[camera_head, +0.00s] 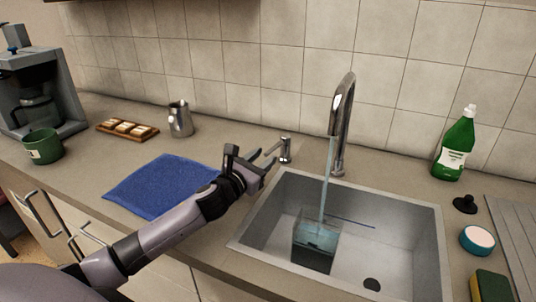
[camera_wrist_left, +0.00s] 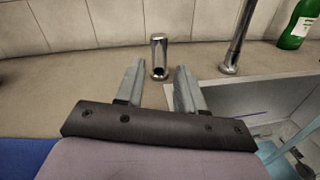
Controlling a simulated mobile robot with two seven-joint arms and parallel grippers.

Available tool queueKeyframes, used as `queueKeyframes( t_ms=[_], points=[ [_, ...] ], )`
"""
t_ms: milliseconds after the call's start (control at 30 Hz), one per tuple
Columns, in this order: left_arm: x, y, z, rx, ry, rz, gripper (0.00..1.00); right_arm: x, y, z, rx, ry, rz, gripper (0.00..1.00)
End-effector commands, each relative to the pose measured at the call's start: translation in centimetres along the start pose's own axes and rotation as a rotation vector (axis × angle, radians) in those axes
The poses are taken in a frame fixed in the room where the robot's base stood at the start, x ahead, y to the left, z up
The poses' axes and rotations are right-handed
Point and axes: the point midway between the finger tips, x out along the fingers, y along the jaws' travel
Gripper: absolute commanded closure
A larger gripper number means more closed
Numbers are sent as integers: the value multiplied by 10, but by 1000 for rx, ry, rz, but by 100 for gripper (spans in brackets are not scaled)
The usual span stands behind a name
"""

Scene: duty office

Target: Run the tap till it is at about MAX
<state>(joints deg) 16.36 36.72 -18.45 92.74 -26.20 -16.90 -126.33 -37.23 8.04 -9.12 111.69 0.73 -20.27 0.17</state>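The chrome tap (camera_head: 343,110) stands behind the sink, and a stream of water (camera_head: 326,180) runs from its spout. The stream falls into a clear container (camera_head: 303,232) standing in the sink (camera_head: 384,260). Water shows in the container; I cannot read a MAX mark or judge the level against it. A short metal tap handle (camera_head: 285,150) stands left of the spout. My left gripper (camera_head: 262,160) is open just left of the handle. In the left wrist view the handle (camera_wrist_left: 159,55) appears beyond the gap between the spread fingers (camera_wrist_left: 160,88). My right gripper is out of view.
A blue cloth (camera_head: 160,187) lies left of the sink. A steel jug (camera_head: 180,120), wooden tray (camera_head: 127,129), green mug (camera_head: 43,147) and coffee machine (camera_head: 40,90) stand further left. A green bottle (camera_head: 455,148), black stopper (camera_head: 465,204), round tub (camera_head: 477,241) and sponge (camera_head: 490,287) are at right.

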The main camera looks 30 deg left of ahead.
Motion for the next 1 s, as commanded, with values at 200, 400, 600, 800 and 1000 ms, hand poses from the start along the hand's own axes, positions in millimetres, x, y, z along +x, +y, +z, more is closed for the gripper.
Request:
queueKeyframes(
  t_ms=[200, 400, 600, 800, 1000],
  points=[
    [-17, 0, 0, 1, 0, 0, 62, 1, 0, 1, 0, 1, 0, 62],
    [-20, 0, 0, -1, 0, 0, 62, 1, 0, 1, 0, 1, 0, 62],
    [-20, 0, 0, -1, 0, 0, 62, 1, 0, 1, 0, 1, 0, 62],
    [-20, 0, 0, -1, 0, 0, 62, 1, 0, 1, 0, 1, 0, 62],
    [-19, 0, 0, -1, 0, 0, 62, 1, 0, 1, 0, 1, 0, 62]
  ],
)
